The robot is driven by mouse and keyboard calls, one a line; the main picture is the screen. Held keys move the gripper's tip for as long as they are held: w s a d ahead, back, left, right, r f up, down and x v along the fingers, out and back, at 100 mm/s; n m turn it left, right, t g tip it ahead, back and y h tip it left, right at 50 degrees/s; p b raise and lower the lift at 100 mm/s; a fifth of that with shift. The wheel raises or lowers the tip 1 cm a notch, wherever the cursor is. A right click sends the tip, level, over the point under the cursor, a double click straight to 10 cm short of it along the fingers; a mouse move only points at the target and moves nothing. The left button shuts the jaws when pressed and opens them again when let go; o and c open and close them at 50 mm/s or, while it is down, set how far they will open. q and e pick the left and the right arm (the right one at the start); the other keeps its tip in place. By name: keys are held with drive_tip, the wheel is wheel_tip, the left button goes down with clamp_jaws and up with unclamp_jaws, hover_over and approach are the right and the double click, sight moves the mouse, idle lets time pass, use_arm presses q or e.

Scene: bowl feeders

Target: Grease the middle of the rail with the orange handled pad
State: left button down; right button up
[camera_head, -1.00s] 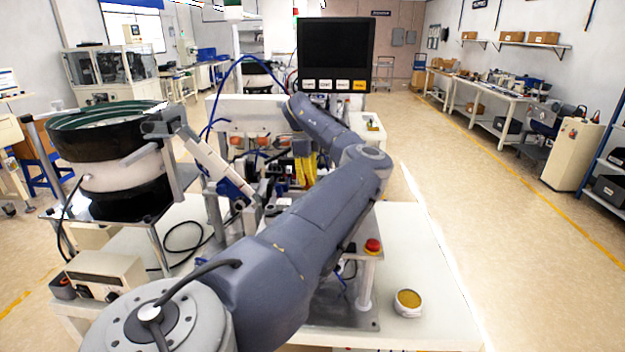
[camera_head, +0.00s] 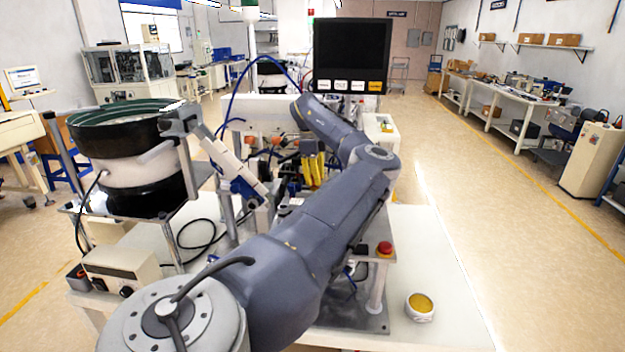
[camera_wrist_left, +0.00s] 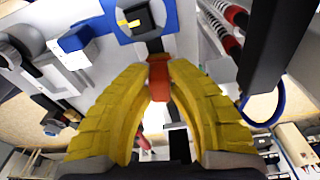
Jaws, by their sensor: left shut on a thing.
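My left gripper (camera_head: 313,184) has yellow fingers that point down over the machine in the middle of the bench. In the left wrist view, its fingers (camera_wrist_left: 158,68) are closed on an orange handle (camera_wrist_left: 159,80). A dark part shows just beyond the handle; I cannot tell whether it is the pad's face or part of the machine. The pad is hidden in the head view. I cannot pick out the rail for certain among the crowded machine parts. A small white tub with yellow contents (camera_head: 420,308) stands at the bench's front right. My right gripper is not in view.
A bowl feeder (camera_head: 125,160) stands at the left, with a control box (camera_head: 118,268) in front. A dark screen (camera_head: 352,48) rises behind my arm. The white bench top (camera_head: 440,270) is clear at right.

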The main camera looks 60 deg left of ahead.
use_arm(q)
drive_tip(key=shift+w+d+f, duration=0.1)
drive_tip(key=shift+w+d, duration=1.2)
drive_tip(key=shift+w, duration=0.35)
drive_tip(key=shift+w+d+r, duration=0.1)
drive_tip(key=shift+w+d, duration=1.2)
drive_tip(key=shift+w, duration=0.3)
drive_tip(key=shift+w+d+f, duration=0.1)
drive_tip(key=shift+w+d, duration=1.2)
drive_tip(key=shift+w, duration=0.35)
wheel_tip(320, 180, up, 6)
wheel_tip(320, 180, up, 3)
drive_tip(key=shift+r, duration=0.1)
drive_tip(key=shift+s, duration=0.1)
